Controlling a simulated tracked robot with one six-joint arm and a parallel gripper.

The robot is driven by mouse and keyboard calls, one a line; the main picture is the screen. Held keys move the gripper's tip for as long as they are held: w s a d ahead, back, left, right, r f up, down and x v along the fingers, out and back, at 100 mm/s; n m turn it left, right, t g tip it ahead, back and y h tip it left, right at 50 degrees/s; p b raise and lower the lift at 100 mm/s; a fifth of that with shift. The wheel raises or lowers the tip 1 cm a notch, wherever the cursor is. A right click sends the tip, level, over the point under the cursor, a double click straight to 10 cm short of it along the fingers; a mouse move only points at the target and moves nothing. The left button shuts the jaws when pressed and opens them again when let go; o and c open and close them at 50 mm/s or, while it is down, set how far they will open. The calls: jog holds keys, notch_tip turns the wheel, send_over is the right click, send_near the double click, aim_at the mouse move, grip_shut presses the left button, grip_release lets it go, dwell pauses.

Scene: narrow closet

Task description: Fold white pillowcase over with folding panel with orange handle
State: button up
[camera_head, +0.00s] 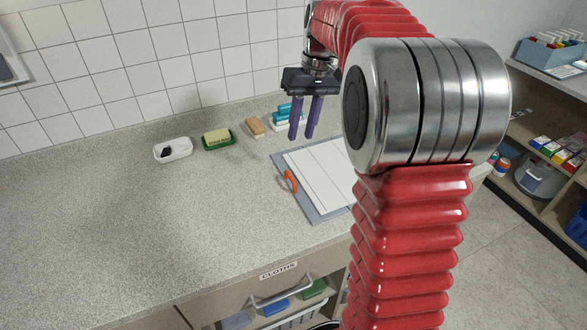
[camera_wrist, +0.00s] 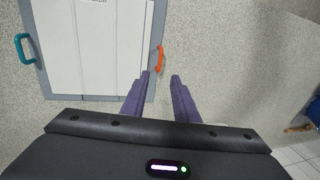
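The white pillowcase (camera_head: 325,172) lies flat on a grey-blue folding board (camera_head: 320,215); it also shows in the wrist view (camera_wrist: 97,50). The orange handle (camera_head: 290,182) stands at the board's left edge in the head view and at its right edge in the wrist view (camera_wrist: 160,60). A teal handle (camera_wrist: 24,48) is on the opposite edge; in the head view my arm hides that side. My gripper (camera_head: 301,138) is open and empty, with purple fingers pointing down above the counter. In the wrist view the fingertips (camera_wrist: 160,75) appear just short of the orange handle, apart from it.
Along the wall stand a white dish with a dark item (camera_head: 173,150), a green dish with a yellow block (camera_head: 217,138), a tan block (camera_head: 255,127) and a teal item (camera_head: 288,112). The counter's left is clear. A shelf unit (camera_head: 545,150) stands right.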

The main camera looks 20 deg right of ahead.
jog(key=a+f, duration=0.1)
jog(key=f, duration=0.7)
jog(key=a+f, duration=0.1)
jog(key=f, duration=0.4)
jog(key=shift+a, duration=0.3)
jog(key=shift+c, duration=0.2)
grip_shut()
jog(key=shift+d, duration=0.15)
dwell(0.6)
